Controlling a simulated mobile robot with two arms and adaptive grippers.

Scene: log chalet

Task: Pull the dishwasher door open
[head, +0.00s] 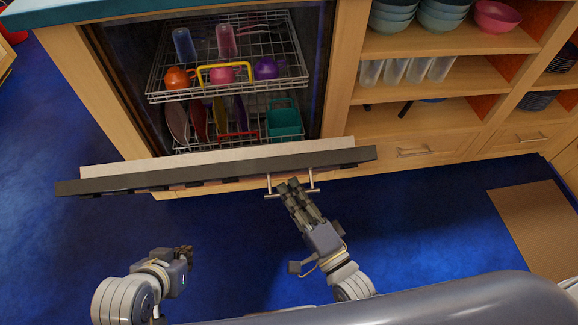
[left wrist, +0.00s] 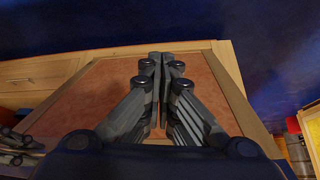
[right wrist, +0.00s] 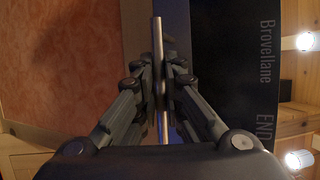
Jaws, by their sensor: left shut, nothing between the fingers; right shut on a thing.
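The dishwasher door (head: 215,170) is tilted partly open, its top edge facing up in the head view. The dishwasher's racks (head: 228,85) show behind it. The door handle (head: 293,181) is a metal bar on the front near the door's right side; it also shows in the right wrist view (right wrist: 157,38). My right gripper (head: 292,188) is shut on the handle, with the bar between its fingers (right wrist: 162,85). My left gripper (head: 187,252) is shut and empty, below and apart from the door; its fingertips meet in the left wrist view (left wrist: 160,62).
Open shelves (head: 450,75) with bowls (head: 440,15) and glasses (head: 410,70) stand right of the dishwasher, above closed drawers (head: 413,153). A brown mat (head: 535,225) lies at the right. The blue floor (head: 420,235) before the door is clear.

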